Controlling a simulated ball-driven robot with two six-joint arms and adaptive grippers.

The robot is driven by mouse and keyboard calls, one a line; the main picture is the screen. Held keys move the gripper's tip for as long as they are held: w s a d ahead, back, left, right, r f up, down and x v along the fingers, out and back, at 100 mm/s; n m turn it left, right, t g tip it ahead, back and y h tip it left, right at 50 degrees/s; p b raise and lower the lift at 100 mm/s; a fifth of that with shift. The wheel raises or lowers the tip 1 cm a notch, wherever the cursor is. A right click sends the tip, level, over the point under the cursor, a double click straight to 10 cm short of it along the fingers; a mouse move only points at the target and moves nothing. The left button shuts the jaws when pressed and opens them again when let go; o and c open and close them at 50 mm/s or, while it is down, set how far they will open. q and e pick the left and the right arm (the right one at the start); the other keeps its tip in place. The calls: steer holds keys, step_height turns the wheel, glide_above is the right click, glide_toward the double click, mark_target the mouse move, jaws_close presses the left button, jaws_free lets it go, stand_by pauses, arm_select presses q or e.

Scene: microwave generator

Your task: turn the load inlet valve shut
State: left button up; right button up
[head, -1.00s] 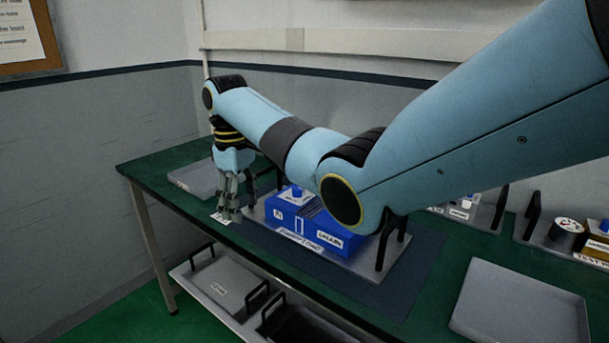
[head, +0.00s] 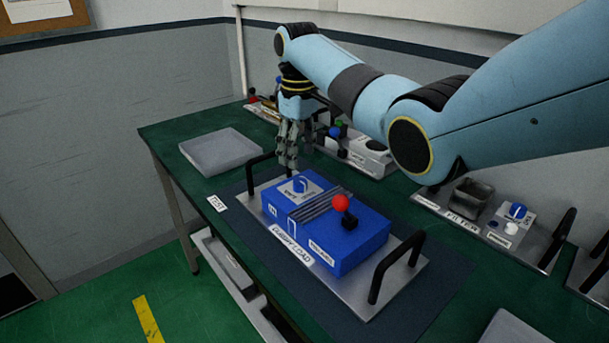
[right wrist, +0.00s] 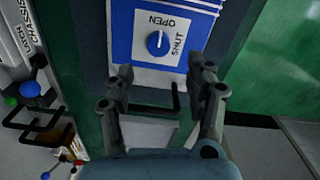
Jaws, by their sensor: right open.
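The load inlet valve is a round blue knob (head: 301,184) on a pale plate at the left end of the blue dummy load box (head: 340,238). In the right wrist view the knob (right wrist: 158,43) has a white mark pointing toward the OPEN label, with SHUT to its right. My right gripper (head: 289,164) points down behind the valve end of the box, apart from the knob. In the right wrist view my gripper (right wrist: 162,72) has its fingers spread and empty, with the knob beyond the gap between them. My left gripper is out of view.
The dummy load's base plate has black handles (head: 396,266) at both ends. A red-ball lever (head: 341,203) stands on the box. A grey tray (head: 221,151) lies at the left. A filter unit (head: 478,212) stands at the right, other units behind.

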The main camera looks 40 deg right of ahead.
mark_target(300, 181)
steer(key=f, duration=0.6)
steer(key=shift+d+f, duration=0.2)
steer(key=shift+f, duration=0.05)
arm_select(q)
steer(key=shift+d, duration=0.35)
arm_select(e)
steer(key=shift+f, duration=0.6)
steer(key=shift+a, duration=0.1)
jaws_close()
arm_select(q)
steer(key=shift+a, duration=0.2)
